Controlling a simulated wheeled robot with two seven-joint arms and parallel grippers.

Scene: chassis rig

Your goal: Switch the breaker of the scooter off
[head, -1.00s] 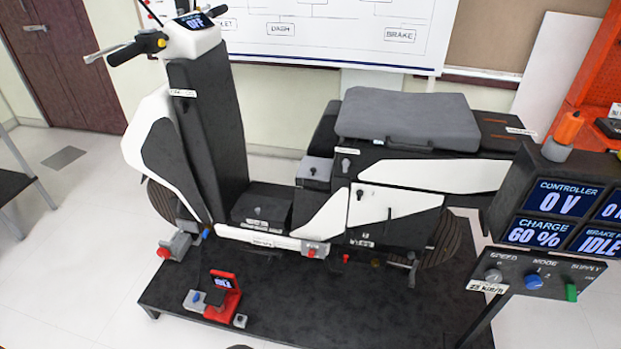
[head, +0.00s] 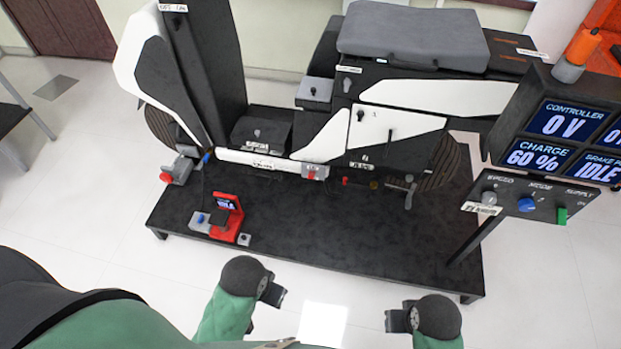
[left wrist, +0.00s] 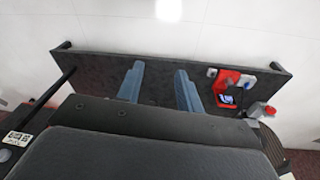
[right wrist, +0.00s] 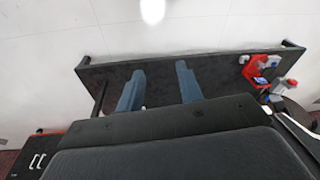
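The scooter (head: 215,85) stands on a black platform, its front end at the left. Its labels are too small to read, so I cannot tell which part is the breaker. A white side panel (head: 410,122) carries a small dark knob and a thin dark lever. A grey box (head: 314,90) with a black knob sits in front of the seat. My left gripper (head: 272,291) and right gripper (head: 396,320) are in front of the platform, apart from the scooter. In the left wrist view (left wrist: 160,88) and right wrist view (right wrist: 160,88) the fingers are spread and empty.
A display panel (head: 565,120) at right reads controller 0 V, charge 60 %, brake IDLE. A control box (head: 527,200) with knobs and a green switch hangs below it. A red device (head: 228,215) stands on the platform (head: 330,235). The platform's middle is clear.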

